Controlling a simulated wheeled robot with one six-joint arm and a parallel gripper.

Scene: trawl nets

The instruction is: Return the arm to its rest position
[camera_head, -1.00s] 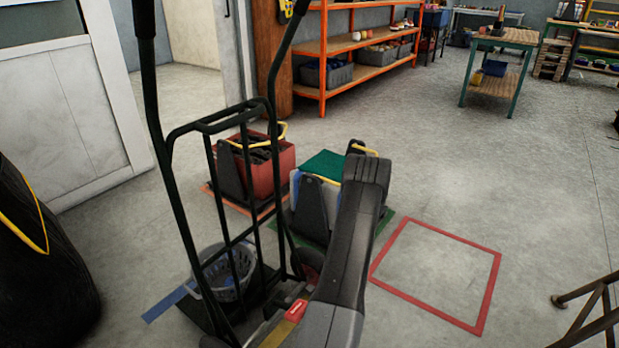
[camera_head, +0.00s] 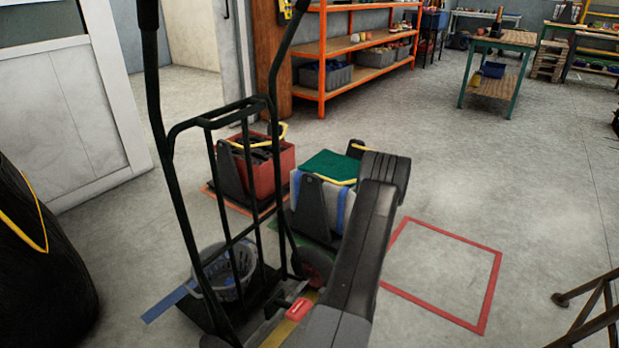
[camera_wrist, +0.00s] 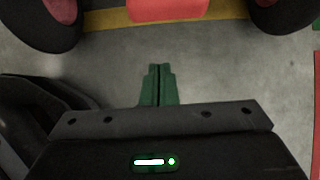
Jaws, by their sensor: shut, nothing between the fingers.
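My arm (camera_head: 365,235) reaches up and forward from the bottom middle in the head view, in front of the crates. My gripper (camera_wrist: 158,72) shows in the wrist view with its two green fingers together and nothing between them. It hangs over bare grey floor, apart from the red block and yellow strip at the top of that view. The gripper itself is hidden in the head view.
A black hand truck (camera_head: 215,125) stands close on the left, with a grey basket (camera_head: 228,272) at its foot. A red crate (camera_head: 275,165) and a green-topped box (camera_head: 330,167) stand beyond. A red floor square (camera_head: 480,290) on the right is empty.

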